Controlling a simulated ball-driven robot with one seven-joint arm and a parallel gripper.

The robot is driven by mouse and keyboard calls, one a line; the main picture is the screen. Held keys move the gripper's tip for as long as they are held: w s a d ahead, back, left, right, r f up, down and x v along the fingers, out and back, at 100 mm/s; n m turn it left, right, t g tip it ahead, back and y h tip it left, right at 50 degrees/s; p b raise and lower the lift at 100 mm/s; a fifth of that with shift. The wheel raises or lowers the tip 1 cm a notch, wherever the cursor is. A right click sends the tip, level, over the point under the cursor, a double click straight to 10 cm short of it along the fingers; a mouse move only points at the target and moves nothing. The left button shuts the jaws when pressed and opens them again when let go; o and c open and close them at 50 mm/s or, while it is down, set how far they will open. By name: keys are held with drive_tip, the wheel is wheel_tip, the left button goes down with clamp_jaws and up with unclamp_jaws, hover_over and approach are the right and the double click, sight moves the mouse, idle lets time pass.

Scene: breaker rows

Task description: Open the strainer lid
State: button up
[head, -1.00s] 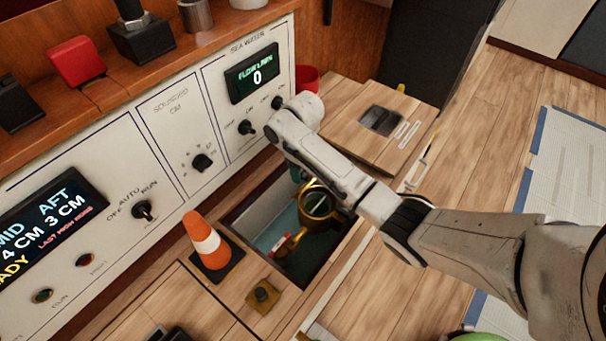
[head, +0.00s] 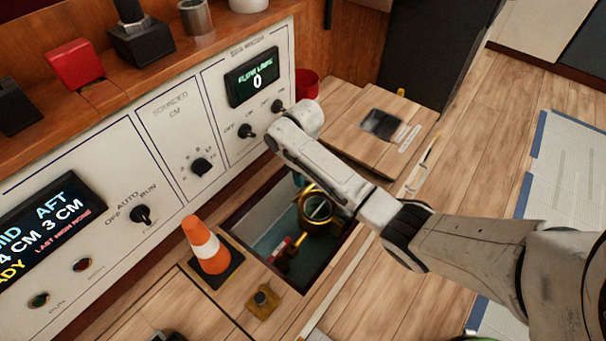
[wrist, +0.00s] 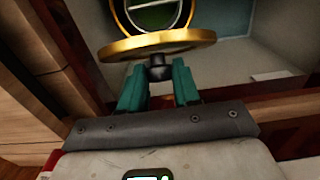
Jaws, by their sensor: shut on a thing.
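The strainer sits in the open floor hatch. In the head view its round brass rim (head: 320,227) shows beside my forearm. In the wrist view the brass lid (wrist: 160,46) is seen almost edge-on, tilted away from the strainer's round mouth (wrist: 155,14), which is green inside with a pale bar across it. My gripper (wrist: 159,80) has its two teal fingers shut on the small dark knob (wrist: 158,68) of the lid. In the head view my arm hides most of the gripper and the knob.
A traffic cone (head: 207,246) stands at the hatch's left edge, near a brass floor fitting (head: 262,302). A red-handled part (head: 283,249) lies inside the hatch. The lifted floor panel (head: 375,135) rests behind. A control panel (head: 170,130) borders the left.

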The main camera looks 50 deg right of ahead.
clamp_jaws()
drive_tip(key=shift+w+r+p, duration=0.25)
drive_tip(key=shift+w+p, duration=0.15)
drive_tip(key=shift+p, duration=0.15)
drive_tip(key=shift+w+f+p, duration=0.15)
drive_tip(key=shift+w+p, duration=0.15)
drive_tip(key=shift+w, duration=0.55)
drive_tip(key=shift+w+f+p, duration=0.15)
drive_tip(key=shift+w+p, duration=0.15)
drive_tip(key=shift+w, duration=0.55)
drive_tip(key=o, duration=1)
unclamp_jaws()
drive_tip(key=shift+a, duration=0.1)
wheel_tip(320, 180, up, 7)
drive_tip(key=p, duration=0.3)
drive_tip(key=shift+r, duration=0.2)
drive_tip(key=shift+c, duration=0.2)
